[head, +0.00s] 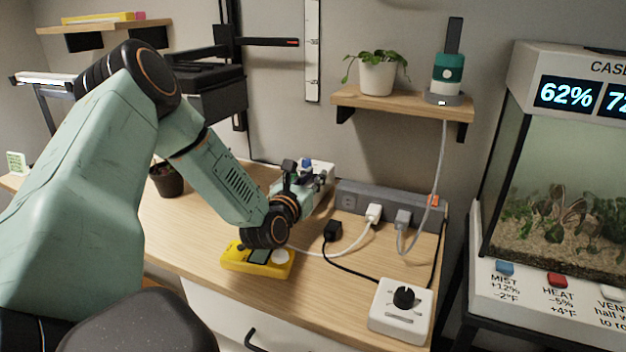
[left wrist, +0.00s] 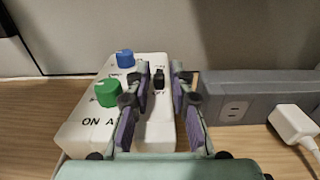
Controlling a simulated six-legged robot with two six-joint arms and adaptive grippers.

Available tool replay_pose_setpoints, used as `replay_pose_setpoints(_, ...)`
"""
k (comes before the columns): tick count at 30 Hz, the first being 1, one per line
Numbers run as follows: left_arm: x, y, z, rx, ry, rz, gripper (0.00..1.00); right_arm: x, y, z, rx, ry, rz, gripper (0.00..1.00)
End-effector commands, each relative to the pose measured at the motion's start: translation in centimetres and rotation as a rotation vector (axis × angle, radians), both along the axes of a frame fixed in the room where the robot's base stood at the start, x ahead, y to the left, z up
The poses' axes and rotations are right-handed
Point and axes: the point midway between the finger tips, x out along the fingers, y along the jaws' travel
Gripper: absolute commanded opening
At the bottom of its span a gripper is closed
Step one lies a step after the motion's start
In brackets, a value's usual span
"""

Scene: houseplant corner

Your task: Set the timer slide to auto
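A white timer box (left wrist: 75,135) with a green knob (left wrist: 108,93), a blue knob (left wrist: 125,58) and a small black slide (left wrist: 159,80) lies ahead in the left wrist view. Lettering starting "ON A" shows on its face; the rest is partly covered. My left gripper (left wrist: 160,92) is open over the box, one finger on each side of the slide, with a gap visible between them. Contact cannot be told. In the head view my left gripper (head: 304,174) hides much of the white box (head: 322,168). My right gripper is not in view.
A grey power strip (head: 365,199) with plugs (head: 403,219) and cables stands right of the box. A yellow device (head: 240,260) lies below my wrist. A white dial box (head: 390,325) sits at the front right, a dark plant pot (head: 167,181) at left.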

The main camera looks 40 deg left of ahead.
Motion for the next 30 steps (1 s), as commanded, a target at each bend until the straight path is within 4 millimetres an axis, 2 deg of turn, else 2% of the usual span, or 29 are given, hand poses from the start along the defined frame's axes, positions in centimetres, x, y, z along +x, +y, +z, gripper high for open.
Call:
replay_pose_setpoints(5,0.05,0.05,0.00,0.000,0.000,0.001,0.22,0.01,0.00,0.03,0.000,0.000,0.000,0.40)
replay_pose_setpoints(13,0.01,0.03,0.01,0.000,0.000,0.000,0.00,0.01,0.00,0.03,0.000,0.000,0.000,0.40)
replay_pose_setpoints(30,0.00,0.01,-0.06,-0.001,0.002,0.000,0.00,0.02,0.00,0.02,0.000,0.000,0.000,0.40)
